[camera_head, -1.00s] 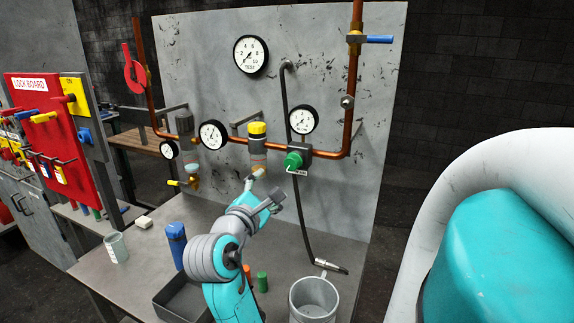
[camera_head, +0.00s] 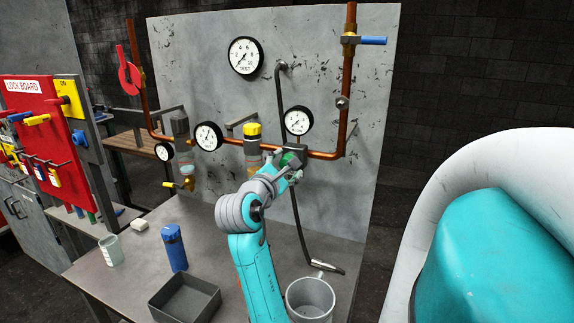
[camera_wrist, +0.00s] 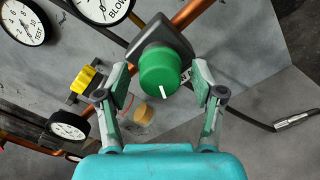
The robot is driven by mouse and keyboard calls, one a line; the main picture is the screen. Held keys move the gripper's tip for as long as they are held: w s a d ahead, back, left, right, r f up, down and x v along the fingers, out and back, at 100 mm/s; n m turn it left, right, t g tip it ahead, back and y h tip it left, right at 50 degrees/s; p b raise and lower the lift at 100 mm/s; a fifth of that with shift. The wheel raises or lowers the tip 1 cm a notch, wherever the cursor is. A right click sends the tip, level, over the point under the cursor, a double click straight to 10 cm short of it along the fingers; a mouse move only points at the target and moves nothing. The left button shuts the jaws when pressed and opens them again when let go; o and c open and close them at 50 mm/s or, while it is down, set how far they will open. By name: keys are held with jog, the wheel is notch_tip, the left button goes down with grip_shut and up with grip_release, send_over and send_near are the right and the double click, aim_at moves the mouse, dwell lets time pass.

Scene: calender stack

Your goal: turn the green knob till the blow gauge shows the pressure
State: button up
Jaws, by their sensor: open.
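The green knob (camera_wrist: 160,68) sits on a dark block on the copper pipe, with a white mark on its lower front face in the wrist view. My gripper (camera_wrist: 159,80) is open, with one finger on either side of the knob and visible gaps between. In the head view the knob (camera_head: 292,159) is partly hidden by my gripper (camera_head: 287,168). The blow gauge (camera_wrist: 103,6) is cut off at the top of the wrist view. In the head view the blow gauge (camera_head: 298,120) is a white dial just above the knob; its reading is too small to tell.
A yellow-topped unit (camera_head: 252,130) hangs on the pipe left of the knob. A black hose (camera_head: 300,225) hangs close by the knob. A large test gauge (camera_head: 245,57) is above. A grey cup (camera_head: 311,297), an open tray (camera_head: 186,299) and a blue bottle (camera_head: 174,248) stand on the bench.

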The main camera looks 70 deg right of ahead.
jog(key=shift+d, duration=0.45)
jog(key=c, duration=1.2)
jog(key=shift+o, duration=0.2)
